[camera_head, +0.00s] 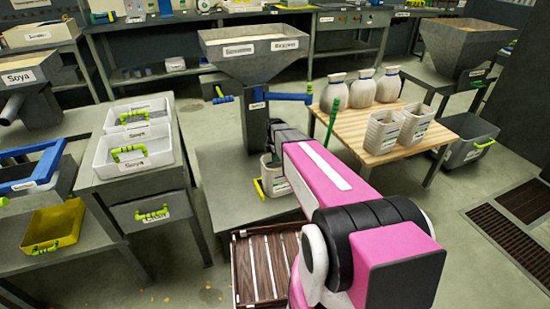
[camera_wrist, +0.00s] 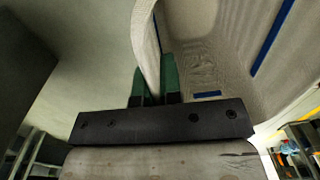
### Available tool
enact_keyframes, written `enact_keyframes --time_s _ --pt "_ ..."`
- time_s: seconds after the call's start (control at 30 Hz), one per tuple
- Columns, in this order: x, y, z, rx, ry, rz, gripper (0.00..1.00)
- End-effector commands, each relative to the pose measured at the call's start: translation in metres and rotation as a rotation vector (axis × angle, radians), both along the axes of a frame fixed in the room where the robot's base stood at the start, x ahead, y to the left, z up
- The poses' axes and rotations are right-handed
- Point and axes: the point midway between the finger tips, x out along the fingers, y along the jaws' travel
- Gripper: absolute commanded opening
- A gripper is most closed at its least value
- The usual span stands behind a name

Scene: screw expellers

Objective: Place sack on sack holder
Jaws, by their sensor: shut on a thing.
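My gripper (camera_wrist: 157,82) is shut, its green fingers on either side of a thin, pale, woven-looking wall (camera_wrist: 150,45). I take this wall for the rim of an open sack; blue stripes show on the pale surface to its right. In the head view my pink arm hides the gripper. A whitish open sack (camera_head: 272,177) shows partly behind the arm, low in front of the grey hopper machine (camera_head: 250,66). A yellow bar (camera_head: 259,189) is beside it. I cannot tell which part is the sack holder.
A wooden table (camera_head: 398,152) at right carries closed white sacks (camera_head: 361,90) and open sacks (camera_head: 415,125). A grey stand at left holds white bins (camera_head: 131,151) with green handles. A yellow bin (camera_head: 52,227) is at lower left. Blue bars (camera_head: 278,96) cross the hopper machine's front.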

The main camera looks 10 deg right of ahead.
Motion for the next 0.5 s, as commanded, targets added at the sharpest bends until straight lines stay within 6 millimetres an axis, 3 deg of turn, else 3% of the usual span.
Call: enact_keyframes --time_s 0.2,0.3,0.5 --pt "0.0 0.0 -0.0027 0.0 0.0 0.0 0.0" --pt "-0.0001 0.0 -0.0023 0.0 0.0 0.0 0.32" --pt "-0.0002 0.0 -0.0023 0.0 0.0 0.0 0.32"
